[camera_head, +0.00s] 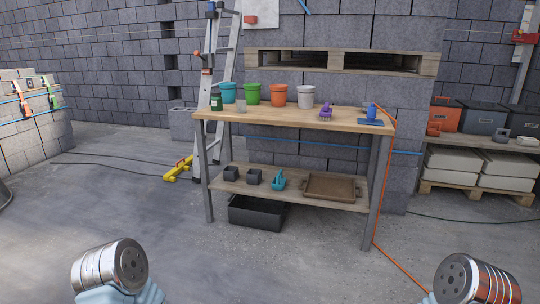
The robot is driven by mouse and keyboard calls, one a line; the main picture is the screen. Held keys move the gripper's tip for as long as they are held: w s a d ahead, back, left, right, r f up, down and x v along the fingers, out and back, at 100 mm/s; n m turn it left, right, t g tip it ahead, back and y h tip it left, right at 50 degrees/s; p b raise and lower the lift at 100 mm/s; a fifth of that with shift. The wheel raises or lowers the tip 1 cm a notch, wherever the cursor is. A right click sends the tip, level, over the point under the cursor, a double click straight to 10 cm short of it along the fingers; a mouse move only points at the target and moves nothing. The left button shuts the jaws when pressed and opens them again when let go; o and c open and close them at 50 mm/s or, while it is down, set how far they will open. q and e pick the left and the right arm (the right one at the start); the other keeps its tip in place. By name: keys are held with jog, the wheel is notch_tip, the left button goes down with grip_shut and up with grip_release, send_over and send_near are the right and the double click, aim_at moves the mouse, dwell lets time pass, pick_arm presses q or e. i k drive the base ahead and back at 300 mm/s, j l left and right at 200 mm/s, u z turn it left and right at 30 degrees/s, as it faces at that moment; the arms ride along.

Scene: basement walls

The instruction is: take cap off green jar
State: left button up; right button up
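A small dark green jar (216,102) stands upright at the left end of the wooden workbench top (345,119), in front of the turquoise pot. It is far off and small in the head view; a cap on it cannot be made out clearly. The workbench stands well ahead of me across open floor. Parts of my two arms show at the bottom left and bottom right corners. No gripper fingers are in view.
Turquoise (229,93), green (252,94), orange (279,95) and white (305,97) pots stand along the bench. A purple tool (326,111) and a blue item (372,112) are farther right. A ladder (205,75) leans behind its left end. An orange hose (400,266) crosses the floor at right.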

aim_at(216, 101)
jog(key=i+u, duration=0.3)
jog(key=i, duration=0.25)
jog(key=i+l+u, duration=0.3)
jog(key=i, duration=0.3)
